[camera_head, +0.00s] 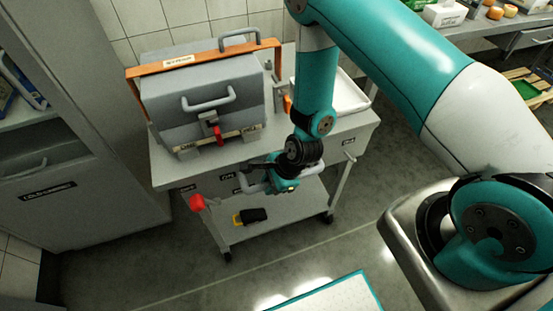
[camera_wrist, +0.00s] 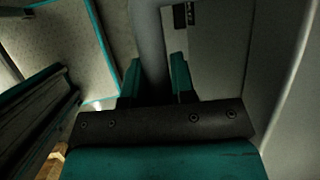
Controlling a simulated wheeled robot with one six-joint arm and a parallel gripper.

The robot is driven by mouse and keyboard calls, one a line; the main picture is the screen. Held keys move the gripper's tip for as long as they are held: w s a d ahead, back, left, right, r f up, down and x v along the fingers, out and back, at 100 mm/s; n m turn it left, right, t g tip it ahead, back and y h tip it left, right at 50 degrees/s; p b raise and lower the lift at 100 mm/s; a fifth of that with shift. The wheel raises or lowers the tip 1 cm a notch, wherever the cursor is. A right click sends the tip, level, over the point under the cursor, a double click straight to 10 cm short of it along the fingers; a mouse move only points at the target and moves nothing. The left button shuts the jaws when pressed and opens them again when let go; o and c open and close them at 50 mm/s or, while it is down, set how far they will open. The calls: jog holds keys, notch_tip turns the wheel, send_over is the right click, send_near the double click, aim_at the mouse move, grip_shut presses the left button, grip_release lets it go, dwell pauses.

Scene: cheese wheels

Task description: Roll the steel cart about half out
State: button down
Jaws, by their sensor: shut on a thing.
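The steel cart (camera_head: 345,130) stands against the tiled wall, with a top, a lower shelf and castors. Its grey push handle (camera_head: 248,187) runs along the front edge, partly hidden by my gripper (camera_head: 282,184). My gripper is shut on the handle. In the wrist view the grey bar (camera_wrist: 150,45) passes between the two teal fingers of my gripper (camera_wrist: 155,82). A grey machine (camera_head: 200,100) with an orange frame and a red lever sits on the cart top. A white tray (camera_head: 345,95) lies at its right.
A black and yellow object (camera_head: 252,215) lies on the lower shelf. A grey cabinet (camera_head: 75,190) stands close at the left. Floor in front is clear up to a teal-edged white surface (camera_head: 335,298).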

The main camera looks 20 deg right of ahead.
jog(key=s, duration=0.5)
jog(key=shift+s, duration=0.15)
dwell(0.7)
jog(key=shift+c, duration=1.4)
grip_release()
jog(key=p+v, duration=0.6)
jog(key=v, duration=0.2)
